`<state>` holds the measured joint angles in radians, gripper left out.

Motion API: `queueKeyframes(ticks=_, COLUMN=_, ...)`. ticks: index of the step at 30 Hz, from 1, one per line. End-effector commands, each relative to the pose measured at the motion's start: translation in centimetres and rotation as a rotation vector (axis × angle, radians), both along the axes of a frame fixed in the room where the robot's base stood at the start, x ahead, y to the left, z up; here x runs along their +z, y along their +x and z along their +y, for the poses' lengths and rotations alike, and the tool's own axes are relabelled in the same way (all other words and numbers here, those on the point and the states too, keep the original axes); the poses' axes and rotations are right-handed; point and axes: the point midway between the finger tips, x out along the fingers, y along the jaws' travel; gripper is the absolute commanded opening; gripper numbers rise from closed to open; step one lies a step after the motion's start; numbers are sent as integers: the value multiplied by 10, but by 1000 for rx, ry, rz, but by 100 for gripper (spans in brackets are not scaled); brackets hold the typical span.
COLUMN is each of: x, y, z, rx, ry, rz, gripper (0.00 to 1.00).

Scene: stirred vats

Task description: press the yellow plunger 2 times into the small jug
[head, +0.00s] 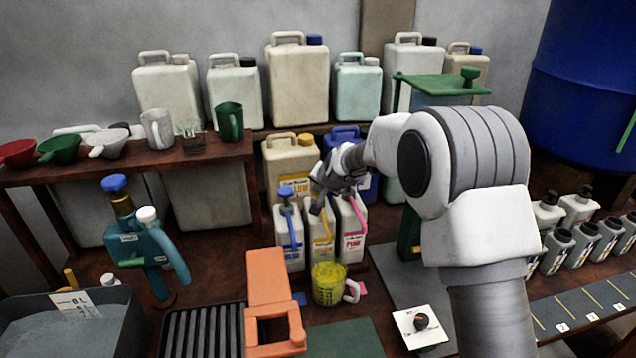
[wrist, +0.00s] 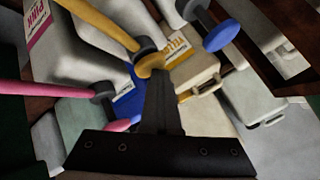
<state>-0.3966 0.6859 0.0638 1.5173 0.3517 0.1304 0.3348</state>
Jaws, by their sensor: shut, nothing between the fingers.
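The yellow plunger (wrist: 152,64) tops the middle of three white pump bottles, and its yellow spout (head: 327,226) points forward and down. My gripper (head: 318,200) is shut and empty, above the middle bottle (head: 320,245). In the wrist view the closed fingertips (wrist: 160,78) are at the yellow plunger's head; I cannot tell whether they touch it. In the head view the gripper hides the plunger's top. The small jug (head: 328,284), yellow-looking with a pale handle, stands in front of the middle bottle, below the yellow spout.
The blue pump (head: 288,222) stands close on the left and the pink pump (head: 354,222) close on the right. An orange stand (head: 267,280) is left of the jug. A dial plate (head: 421,326) lies to the right. Large canisters (head: 298,80) line the back.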

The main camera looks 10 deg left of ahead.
Motion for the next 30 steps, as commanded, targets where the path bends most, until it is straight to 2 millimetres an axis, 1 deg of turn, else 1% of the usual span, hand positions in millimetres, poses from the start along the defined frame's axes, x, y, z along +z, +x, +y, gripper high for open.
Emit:
queueKeyframes(ticks=1, x=-19, y=-6, z=-4, rx=2, ry=-16, rz=36, gripper=0)
queueKeyframes(ticks=5, x=-17, y=-6, z=-4, rx=2, ry=-16, rz=35, gripper=0)
queueKeyframes(ticks=11, x=0, y=-6, z=-4, rx=2, ry=-16, rz=35, gripper=0)
queueKeyframes(ticks=22, x=42, y=-5, z=-3, rx=1, ry=-13, rz=27, gripper=0)
queueKeyframes(ticks=25, x=48, y=-5, z=-3, rx=1, ry=-11, rz=26, gripper=0)
queueKeyframes(ticks=30, x=48, y=-4, z=-2, rx=1, ry=-10, rz=23, gripper=0)
